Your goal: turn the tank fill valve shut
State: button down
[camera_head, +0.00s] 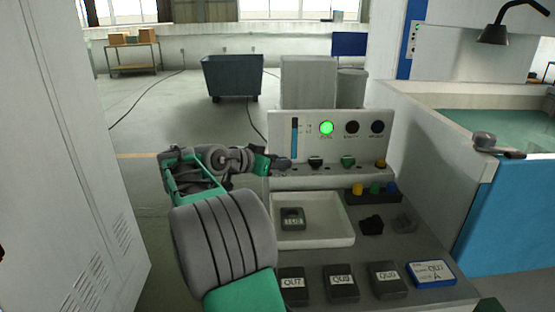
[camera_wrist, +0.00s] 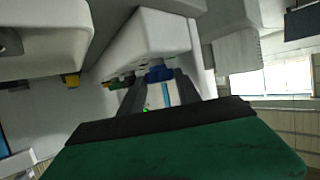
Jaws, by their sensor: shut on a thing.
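The control panel (camera_head: 340,125) stands behind the bench, with a row of knobs along its lower ledge. My gripper (camera_head: 283,163) is at the left end of that row, its fingers pointing right in the head view. In the wrist view my gripper (camera_wrist: 159,82) is shut on a blue knob (camera_wrist: 158,73), which appears to be the tank fill valve; its label cannot be read. In the head view the fingers hide this knob. A blue level strip (camera_head: 294,138) is just above, and a green lamp (camera_head: 326,128) is lit to its right.
Below, a white tray (camera_head: 335,240) holds a labelled block. Several labelled blocks lie in front. A tall cabinet (camera_head: 65,150) stands at left, a water tank (camera_head: 510,215) at right.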

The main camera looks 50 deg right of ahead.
dwell(0.3)
jog(key=c, duration=1.1)
grip_release()
jog(key=shift+d, duration=0.1)
jog(key=v, duration=0.8)
